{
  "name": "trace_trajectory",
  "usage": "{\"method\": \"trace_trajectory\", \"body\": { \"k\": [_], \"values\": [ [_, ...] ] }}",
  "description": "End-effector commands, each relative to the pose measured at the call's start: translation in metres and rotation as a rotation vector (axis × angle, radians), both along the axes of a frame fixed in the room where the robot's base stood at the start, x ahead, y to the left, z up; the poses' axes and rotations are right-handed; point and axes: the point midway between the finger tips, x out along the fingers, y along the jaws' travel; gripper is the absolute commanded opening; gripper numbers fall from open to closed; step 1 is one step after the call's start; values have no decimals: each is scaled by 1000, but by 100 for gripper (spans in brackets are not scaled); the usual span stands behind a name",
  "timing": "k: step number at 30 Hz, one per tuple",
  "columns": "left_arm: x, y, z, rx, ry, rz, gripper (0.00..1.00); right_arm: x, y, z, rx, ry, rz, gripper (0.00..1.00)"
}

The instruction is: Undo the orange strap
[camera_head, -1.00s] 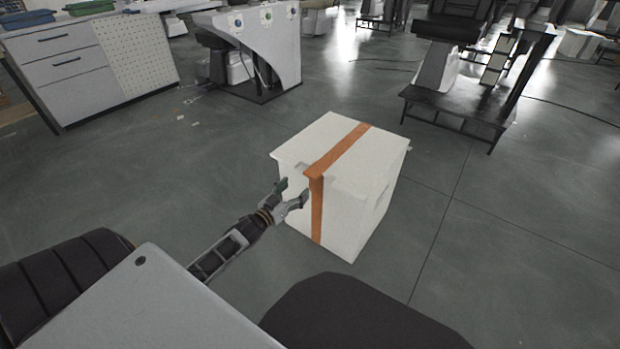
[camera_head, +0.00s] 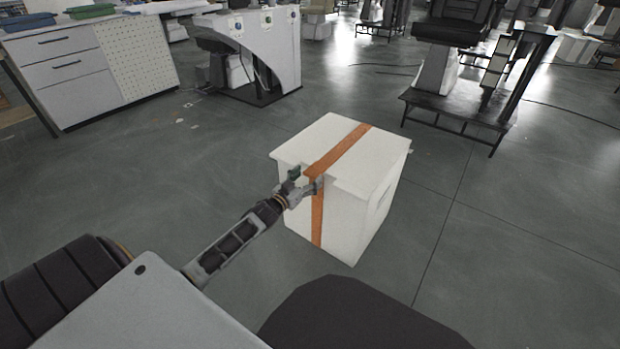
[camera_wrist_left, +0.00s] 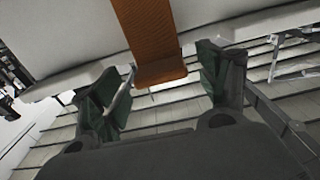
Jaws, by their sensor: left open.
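The orange strap (camera_head: 343,146) runs over the lid of a white box (camera_head: 375,158) and down its near side. In the left wrist view the strap (camera_wrist_left: 150,40) comes down between the two fingers and ends in a short overhanging edge. My left gripper (camera_head: 306,180) is at the box's near upper edge, beside the strap. In the left wrist view its green-padded fingers (camera_wrist_left: 165,90) are apart, one on each side of the strap. Whether they touch it cannot be told. My right gripper is not in view.
The box stands on a grey floor (camera_head: 480,240) with clear room around it. A white cabinet (camera_head: 85,65) and a white console (camera_head: 260,50) stand at the back left. A black chair on a platform (camera_head: 455,110) stands at the back right.

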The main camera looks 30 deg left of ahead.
Motion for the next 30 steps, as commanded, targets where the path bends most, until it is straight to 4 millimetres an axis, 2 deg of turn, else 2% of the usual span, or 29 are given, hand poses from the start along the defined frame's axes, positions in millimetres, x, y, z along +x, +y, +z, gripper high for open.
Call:
{"method": "trace_trajectory", "body": {
  "k": [9,21,30],
  "values": [
    [16,-1,0,0,-1,0,75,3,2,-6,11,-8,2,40],
    [18,-1,0,0,0,0,75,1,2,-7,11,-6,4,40],
    [18,-1,0,0,0,0,36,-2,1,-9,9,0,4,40]
  ]
}}
